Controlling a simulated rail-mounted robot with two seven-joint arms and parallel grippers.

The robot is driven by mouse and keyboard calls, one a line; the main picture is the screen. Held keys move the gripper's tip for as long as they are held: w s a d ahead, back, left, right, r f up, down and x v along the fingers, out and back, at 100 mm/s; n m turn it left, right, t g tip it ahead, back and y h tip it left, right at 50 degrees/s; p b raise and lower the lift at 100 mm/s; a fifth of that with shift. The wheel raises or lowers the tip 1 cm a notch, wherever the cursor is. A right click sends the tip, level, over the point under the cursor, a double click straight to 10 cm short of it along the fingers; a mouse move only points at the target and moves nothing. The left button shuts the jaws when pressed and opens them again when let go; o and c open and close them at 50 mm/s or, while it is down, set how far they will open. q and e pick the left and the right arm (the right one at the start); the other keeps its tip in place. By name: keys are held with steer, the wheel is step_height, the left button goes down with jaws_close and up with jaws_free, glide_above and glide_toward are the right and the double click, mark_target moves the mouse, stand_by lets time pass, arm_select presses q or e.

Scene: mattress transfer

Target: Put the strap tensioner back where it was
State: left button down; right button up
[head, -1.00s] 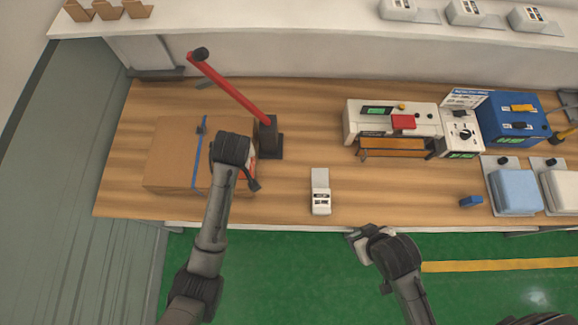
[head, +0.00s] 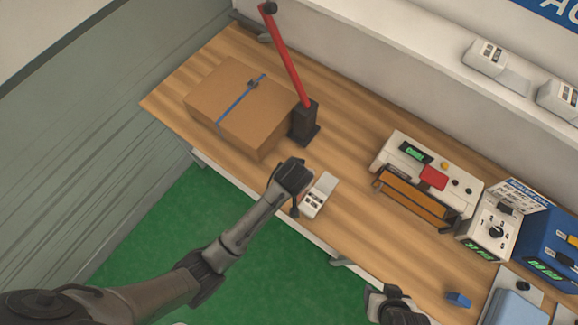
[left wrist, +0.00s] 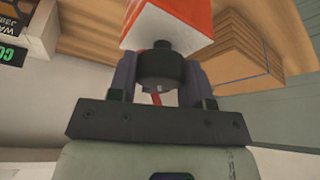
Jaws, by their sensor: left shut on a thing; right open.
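My left gripper (head: 296,196) is beside the small white device (head: 315,199) near the table's front edge. In the left wrist view its fingers (left wrist: 159,75) are shut on the black round knob (left wrist: 161,66) of a red-and-white block (left wrist: 170,22). I cannot tell for sure whether this block is the strap tensioner; in the head view it is mostly hidden. A black stand (head: 303,122) with a long red lever (head: 287,62) stands right of the strapped carton. My right gripper (head: 376,296) is open and empty at the bottom edge.
The carton (head: 232,118), with a blue strap, sits at the table's left end. A sealer with a red block (head: 433,177), a control box (head: 490,228), a blue machine (head: 548,250) and a small blue block (head: 459,299) are to the right. Bare wood (head: 345,150) lies between stand and sealer.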

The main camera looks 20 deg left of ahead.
arm_select(q)
steer(key=w+a+f, duration=0.7)
steer(key=w+f, duration=0.1)
steer(key=f, duration=0.2)
steer(key=shift+a+f, duration=0.15)
steer(key=shift+a, duration=0.15)
stand_by(0.4)
steer(key=c, duration=1)
jaws_free()
steer(key=shift+f, duration=0.25)
steer(key=o, duration=0.4)
steer(key=shift+o, duration=0.3)
steer(key=shift+r, duration=0.1)
